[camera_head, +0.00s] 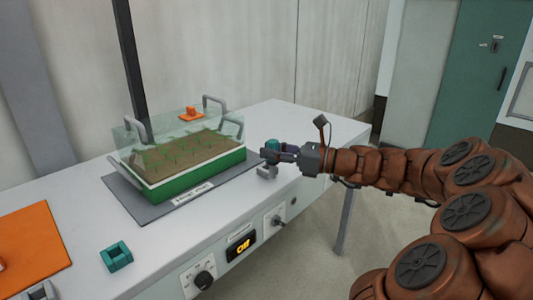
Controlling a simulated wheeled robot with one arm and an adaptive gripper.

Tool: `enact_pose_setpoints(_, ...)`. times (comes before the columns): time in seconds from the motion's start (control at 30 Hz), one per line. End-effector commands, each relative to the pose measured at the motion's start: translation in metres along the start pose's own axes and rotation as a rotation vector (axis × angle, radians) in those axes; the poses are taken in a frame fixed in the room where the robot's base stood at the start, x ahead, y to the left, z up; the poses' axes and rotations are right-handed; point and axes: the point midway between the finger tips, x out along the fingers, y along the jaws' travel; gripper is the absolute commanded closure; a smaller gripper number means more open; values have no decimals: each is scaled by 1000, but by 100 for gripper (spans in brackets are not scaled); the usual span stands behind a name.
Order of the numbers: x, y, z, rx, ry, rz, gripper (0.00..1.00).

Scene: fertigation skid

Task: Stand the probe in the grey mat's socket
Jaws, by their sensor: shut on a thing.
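My gripper (284,155) is at the right end of the bench, reaching in from the right above the bench top. It is shut on a small teal-topped piece (271,145), apparently the probe; its lower part is hard to make out behind the fingers. The grey mat (148,208) lies on the bench to the left of my gripper, with a label on its front edge. A green planter (195,178) with soil, seedlings and a clear cover stands on the mat. I cannot make out a socket in the mat.
A teal bracket-like block (116,256) lies near the bench's front edge. An orange mat (35,245) lies at the far left. An orange piece (192,114) shows at the planter's cover. Knobs and a display (241,247) line the bench front. The bench top between mat and gripper is clear.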

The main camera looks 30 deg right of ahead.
Motion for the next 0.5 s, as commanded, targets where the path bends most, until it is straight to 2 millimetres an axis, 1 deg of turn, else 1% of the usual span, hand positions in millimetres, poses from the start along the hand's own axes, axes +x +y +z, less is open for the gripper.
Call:
enact_pose_setpoints(0.03, 6, -10, -4, 0, 1, 2, 100)
enact_pose_setpoints(0.1, 12, -23, -6, 0, 3, -2, 100)
enact_pose_setpoints(0.3, 30, -54, -9, 0, 2, -2, 100)
enact_pose_setpoints(0.5, 38, -71, -8, -3, 0, -2, 100)
